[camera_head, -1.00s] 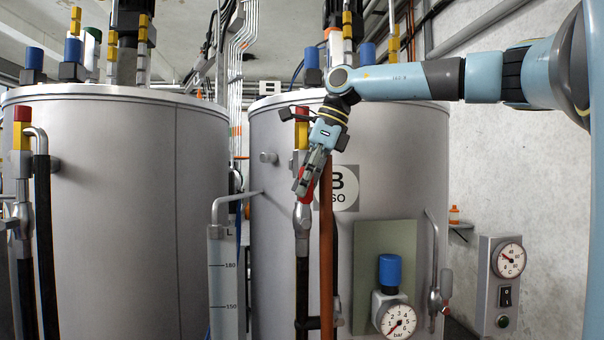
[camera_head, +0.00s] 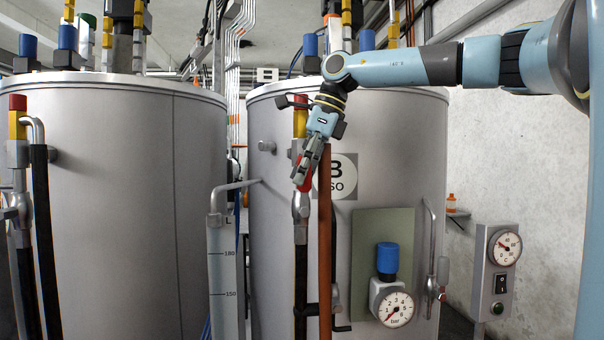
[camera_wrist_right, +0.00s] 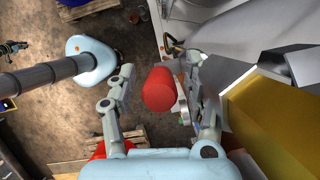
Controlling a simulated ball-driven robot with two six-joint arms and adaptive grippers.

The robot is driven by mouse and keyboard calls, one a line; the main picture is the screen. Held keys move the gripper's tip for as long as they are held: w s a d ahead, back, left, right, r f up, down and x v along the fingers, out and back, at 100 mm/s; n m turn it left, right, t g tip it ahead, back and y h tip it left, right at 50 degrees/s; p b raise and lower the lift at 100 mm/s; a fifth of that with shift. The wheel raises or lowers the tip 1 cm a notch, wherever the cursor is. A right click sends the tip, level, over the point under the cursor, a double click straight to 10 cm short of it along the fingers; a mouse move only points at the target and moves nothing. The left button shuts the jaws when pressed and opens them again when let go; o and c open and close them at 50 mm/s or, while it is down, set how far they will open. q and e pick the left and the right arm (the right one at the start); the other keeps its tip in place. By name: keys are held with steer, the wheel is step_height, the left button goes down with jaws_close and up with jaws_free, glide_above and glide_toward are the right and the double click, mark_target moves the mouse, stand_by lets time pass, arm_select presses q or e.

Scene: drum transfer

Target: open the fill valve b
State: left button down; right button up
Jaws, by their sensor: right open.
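Tank B (camera_head: 400,160) is the grey drum at the right, with a "B" label on its front. At its left front a vertical fill pipe carries a red and yellow part (camera_head: 300,122) above a metal valve body (camera_head: 301,208). My right gripper (camera_head: 302,180) points down at this valve, covering much of its red handle. In the right wrist view the red handle (camera_wrist_right: 159,88) lies between the open fingers of my right gripper (camera_wrist_right: 160,105), apart from the left finger and close to the right one. My left gripper is not in view.
A second grey tank (camera_head: 110,190) stands at the left. A brown-red pipe (camera_head: 325,250) runs close beside the valve. A level gauge (camera_head: 222,270), a pressure gauge (camera_head: 396,308) and a wall control box (camera_head: 497,275) are nearby.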

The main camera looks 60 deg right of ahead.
steer(key=v, duration=1.1)
steer(key=shift+r, duration=0.4)
steer(key=shift+s+f, duration=0.1)
